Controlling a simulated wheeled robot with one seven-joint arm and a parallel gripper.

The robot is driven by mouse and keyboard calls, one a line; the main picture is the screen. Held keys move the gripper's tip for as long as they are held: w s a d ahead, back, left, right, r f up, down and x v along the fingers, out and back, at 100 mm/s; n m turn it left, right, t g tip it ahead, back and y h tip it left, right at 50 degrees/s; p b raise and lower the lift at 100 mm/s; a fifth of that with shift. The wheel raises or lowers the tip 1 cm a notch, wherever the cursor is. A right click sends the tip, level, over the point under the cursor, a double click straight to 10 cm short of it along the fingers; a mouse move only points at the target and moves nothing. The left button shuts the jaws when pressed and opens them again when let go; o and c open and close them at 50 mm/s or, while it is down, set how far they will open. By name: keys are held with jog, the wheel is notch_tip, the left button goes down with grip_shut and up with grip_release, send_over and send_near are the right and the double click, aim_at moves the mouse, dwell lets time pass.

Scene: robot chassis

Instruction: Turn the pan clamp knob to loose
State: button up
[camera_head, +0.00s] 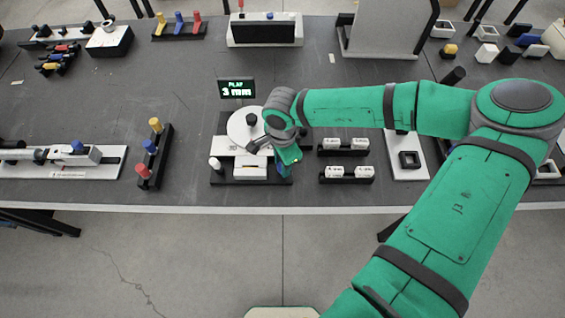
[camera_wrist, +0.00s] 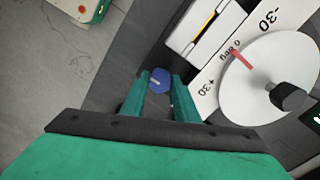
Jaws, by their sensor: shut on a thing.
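The pan unit stands near the table's front edge, with a white round dial (camera_head: 243,128) that also shows in the wrist view (camera_wrist: 262,98). Its red pointer (camera_wrist: 241,58) is close to the 0 mark of a "pan" scale. A blue knob (camera_wrist: 158,79), which looks like the clamp knob, sits beside the scale plate. My gripper (camera_wrist: 160,85) is shut on this knob, a green finger on either side. In the head view my gripper (camera_head: 287,163) points down at the unit's right side and mostly hides the knob. The knob's loose or tight state cannot be read.
A small display (camera_head: 237,89) behind the dial reads "PLAY 3 mm". A black handle (camera_wrist: 288,96) stands up from the dial. A rack with coloured knobs (camera_head: 153,153) stands to the left, and black blocks with white tops (camera_head: 346,173) to the right.

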jog(key=shift+d, duration=0.15)
jog(key=o, duration=1.1)
jog(key=shift+c, duration=0.2)
notch_tip(320, 180, up, 11)
jog(key=shift+f, duration=0.1)
